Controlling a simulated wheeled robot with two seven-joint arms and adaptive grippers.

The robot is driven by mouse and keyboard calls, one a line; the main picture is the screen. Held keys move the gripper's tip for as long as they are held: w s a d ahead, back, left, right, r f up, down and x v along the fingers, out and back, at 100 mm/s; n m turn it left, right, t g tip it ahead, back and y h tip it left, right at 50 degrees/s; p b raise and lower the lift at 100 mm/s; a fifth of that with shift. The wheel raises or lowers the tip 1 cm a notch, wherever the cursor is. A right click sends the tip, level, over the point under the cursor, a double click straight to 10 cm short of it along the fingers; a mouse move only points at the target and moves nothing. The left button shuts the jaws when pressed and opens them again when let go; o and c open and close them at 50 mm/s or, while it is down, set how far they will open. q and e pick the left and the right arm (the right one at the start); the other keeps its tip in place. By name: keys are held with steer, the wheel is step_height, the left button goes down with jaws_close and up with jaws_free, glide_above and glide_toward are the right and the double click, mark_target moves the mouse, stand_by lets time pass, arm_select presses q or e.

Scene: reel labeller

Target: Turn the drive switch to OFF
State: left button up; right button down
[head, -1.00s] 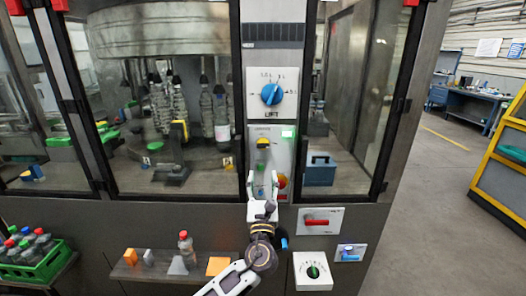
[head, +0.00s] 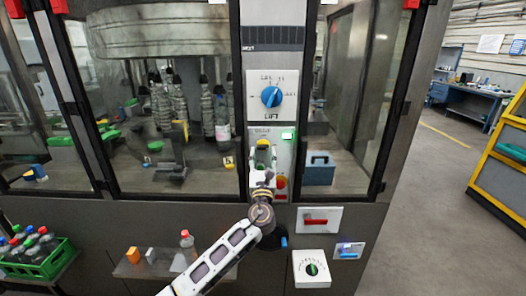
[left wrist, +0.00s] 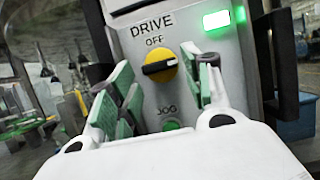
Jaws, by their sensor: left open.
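The drive switch (left wrist: 159,69) is a yellow round knob with a black bar handle, under the words DRIVE and OFF on a light grey panel (left wrist: 235,95). Its bar lies roughly sideways, not toward the OFF mark above it. In the head view the knob (head: 263,143) shows just above my left gripper (head: 262,168). In the left wrist view my left gripper (left wrist: 164,82) is open, with one green-padded finger on each side of the knob's line. I cannot tell whether either finger touches it. My right gripper is not in view.
A lit green lamp (left wrist: 216,20) and a green JOG button (left wrist: 172,125) share the panel. A blue LIFT dial (head: 271,97) is above. A red-handled switch (head: 316,220) and a white dial box (head: 312,268) are lower right. A green bottle crate (head: 62,262) stands lower left.

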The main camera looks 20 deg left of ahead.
mark_target(263, 147)
arm_select(q)
steer(key=shift+x, duration=1.1)
steer(key=c, duration=0.7)
